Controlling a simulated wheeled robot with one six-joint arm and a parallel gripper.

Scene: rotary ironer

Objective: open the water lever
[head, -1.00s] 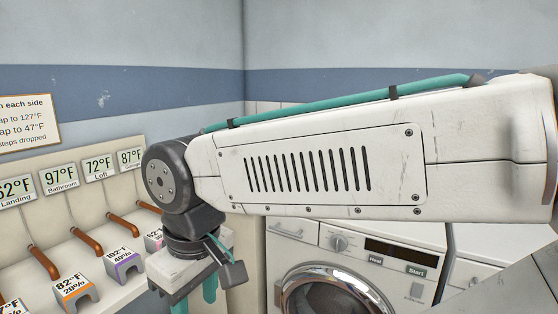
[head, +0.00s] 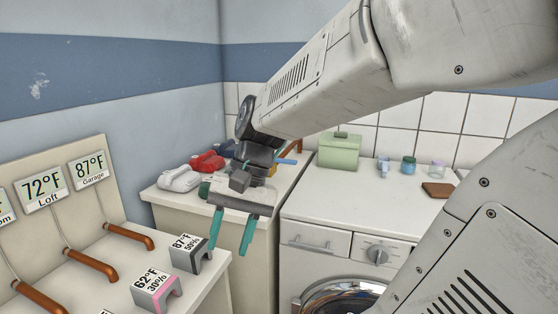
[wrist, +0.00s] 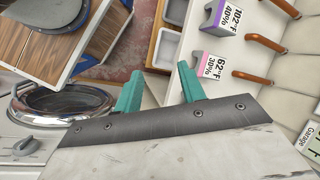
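My gripper (head: 233,231) is open and empty, its two teal fingers pointing down and apart. It hangs in front of the beige cabinet, between the shelf of pipes and the washing machine. It also shows in the wrist view (wrist: 160,90), with nothing between the fingers. I cannot clearly make out a water lever. A small blue bar (head: 286,161) shows just behind my wrist, near a copper-coloured piece (head: 297,147); my arm hides much of that spot, and I cannot tell whether either belongs to the lever.
Copper pipes (head: 130,236) and labelled blocks (head: 190,254) stand on the shelf at left. White, red and dark-blue items (head: 206,162) lie on the cabinet top. The washing machine (head: 320,209) carries a green box (head: 338,152), small cups (head: 408,165) and a brown block (head: 438,190).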

